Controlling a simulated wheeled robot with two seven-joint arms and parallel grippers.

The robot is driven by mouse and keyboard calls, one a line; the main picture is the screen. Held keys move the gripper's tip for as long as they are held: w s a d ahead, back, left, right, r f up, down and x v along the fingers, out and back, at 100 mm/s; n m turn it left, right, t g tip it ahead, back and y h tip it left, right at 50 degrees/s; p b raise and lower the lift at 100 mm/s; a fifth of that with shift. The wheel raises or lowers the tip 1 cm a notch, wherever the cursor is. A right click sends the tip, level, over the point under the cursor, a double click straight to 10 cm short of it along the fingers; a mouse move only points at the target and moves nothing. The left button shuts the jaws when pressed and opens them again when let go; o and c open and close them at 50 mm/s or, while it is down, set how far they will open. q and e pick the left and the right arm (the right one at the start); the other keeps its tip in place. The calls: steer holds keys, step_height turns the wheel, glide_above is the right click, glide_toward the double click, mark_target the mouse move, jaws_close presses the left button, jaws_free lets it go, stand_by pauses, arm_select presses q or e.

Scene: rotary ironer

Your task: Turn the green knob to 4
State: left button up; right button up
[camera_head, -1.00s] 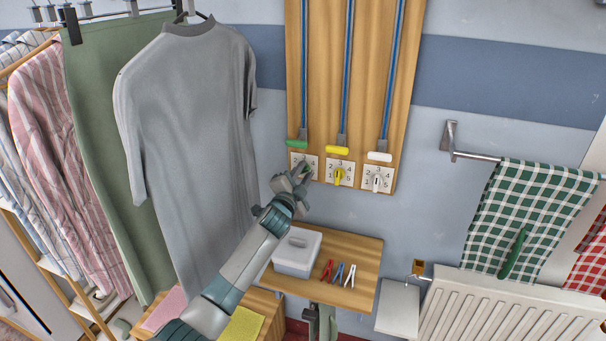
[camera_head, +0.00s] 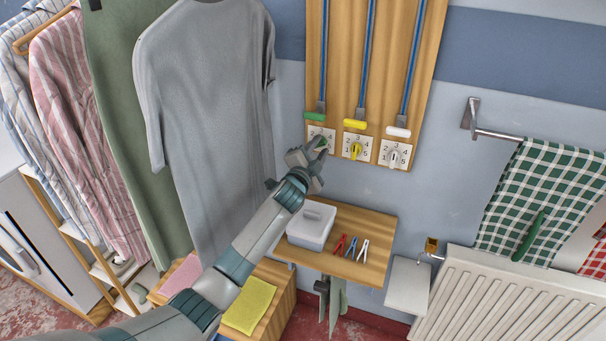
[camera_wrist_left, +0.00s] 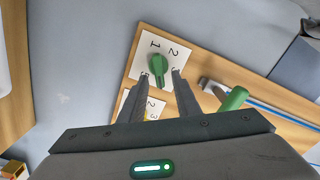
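The green knob (camera_wrist_left: 158,67) sits on a white numbered dial plate (camera_wrist_left: 160,54) at the lower left of the wooden wall board. In the left wrist view its narrow end lies between the 3 and the 5; the 4 cannot be read there. My left gripper (camera_wrist_left: 161,76) is open, its fingers on either side of the knob's narrow end, with gaps visible. I cannot tell if either finger touches it. In the head view my left gripper (camera_head: 320,150) covers part of the green knob and dial. My right gripper is not in view.
To the right are a yellow knob (camera_head: 355,150) and a white knob (camera_head: 393,157) on similar dials. A green handle (camera_head: 314,117) hangs just above the green knob. Below is a small shelf (camera_head: 375,228) with a white box (camera_head: 312,226) and several pegs. A grey shirt (camera_head: 207,90) hangs left.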

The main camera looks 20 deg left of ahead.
arm_select(q)
steer(key=s+b, duration=0.3)
steer(key=s, duration=1.3)
steer(key=shift+s+a, duration=0.2)
steer(key=shift+f, duration=0.1)
